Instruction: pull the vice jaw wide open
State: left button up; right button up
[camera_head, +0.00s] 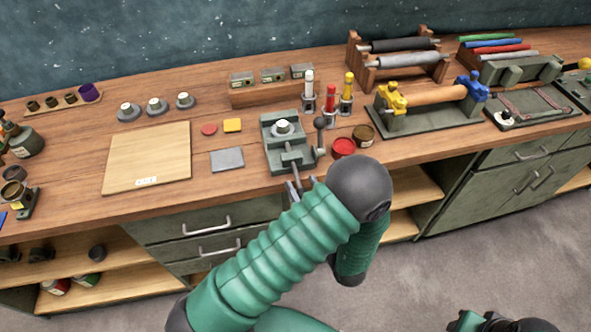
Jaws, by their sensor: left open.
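The grey-green vice (270,131) stands near the front edge of the bench, in the middle of the head view. It has a pale round knob on top and a lever with a dark ball on its right side. Its front jaw part faces me; how wide the gap is I cannot tell. My left gripper (298,188) is open, just in front of the vice at the bench's front edge. It looks close to the vice, but contact is unclear. My left forearm and dark wrist hide part of the gripper.
A roller stand (432,118) is further right.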

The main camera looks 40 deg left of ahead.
pick_arm(q)
jog(key=shift+a, duration=0.45)
jog(key=shift+s+a+f, duration=0.15)
jog(key=shift+s+a, duration=0.05)
jog(key=shift+a, duration=0.8)
jog(key=shift+c, duration=0.4)
jog(key=shift+d, duration=0.1)
jog(key=shift+c, duration=1.1)
jog(key=shift+w+d, duration=0.15)
jog(key=shift+d, duration=0.35)
jog(key=c, duration=0.5)
grip_shut()
jog(key=shift+a, duration=0.15)
pick_arm(e)
jog(key=shift+s+a+r, duration=0.1)
jog(key=shift+a+r, duration=0.05)
jog(key=shift+a, duration=0.3)
jog(key=shift+s+a+r, duration=0.1)
jog(key=shift+a, duration=0.35)
jog(key=shift+w, duration=0.1)
